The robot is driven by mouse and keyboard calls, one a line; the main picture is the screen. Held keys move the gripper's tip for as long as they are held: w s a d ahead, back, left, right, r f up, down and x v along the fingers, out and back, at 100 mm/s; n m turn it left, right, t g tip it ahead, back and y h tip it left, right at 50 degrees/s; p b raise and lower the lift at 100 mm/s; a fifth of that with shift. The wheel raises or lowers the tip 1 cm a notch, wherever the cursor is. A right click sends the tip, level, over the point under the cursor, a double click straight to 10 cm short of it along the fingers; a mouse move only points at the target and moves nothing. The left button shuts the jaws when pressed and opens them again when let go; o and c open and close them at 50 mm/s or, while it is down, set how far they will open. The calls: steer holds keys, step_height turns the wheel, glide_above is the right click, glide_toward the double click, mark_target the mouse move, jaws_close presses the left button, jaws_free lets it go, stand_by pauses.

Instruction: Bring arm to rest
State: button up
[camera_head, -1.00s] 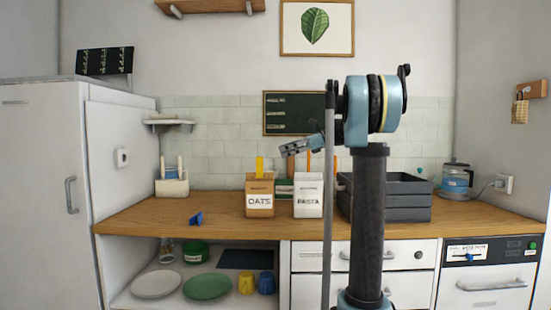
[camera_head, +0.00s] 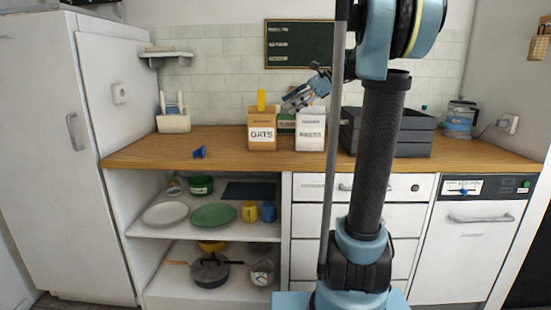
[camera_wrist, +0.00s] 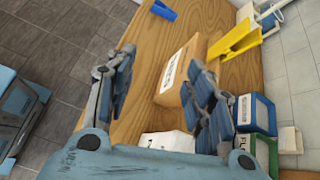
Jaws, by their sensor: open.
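My arm is folded over the right half of the head view.
A grey crate (camera_head: 414,143) stands behind my arm. A small blue object (camera_head: 199,152) lies on the counter (camera_head: 140,153) at the left. Plates, mugs and pans fill the open shelves (camera_head: 140,232). The counter's left part is mostly clear.

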steer(key=s+d+f+n+h, duration=0.3)
steer(key=s+d+f+n, duration=0.1)
steer(key=s+f, duration=0.6)
steer(key=s+d+f+n+t+h, duration=0.1)
steer(key=s+d+f+n+h, duration=0.3)
steer(key=s+f, duration=0.6)
steer(key=s+d+f+n+h, duration=0.4)
steer(key=s+f+n, duration=0.3)
steer(key=f, duration=0.8)
steer(key=s, duration=0.3)
steer(key=shift+s+t, duration=0.3)
steer(key=shift+s, duration=0.1)
steer(key=shift+w+f, duration=0.2)
steer(key=shift+w, duration=0.25)
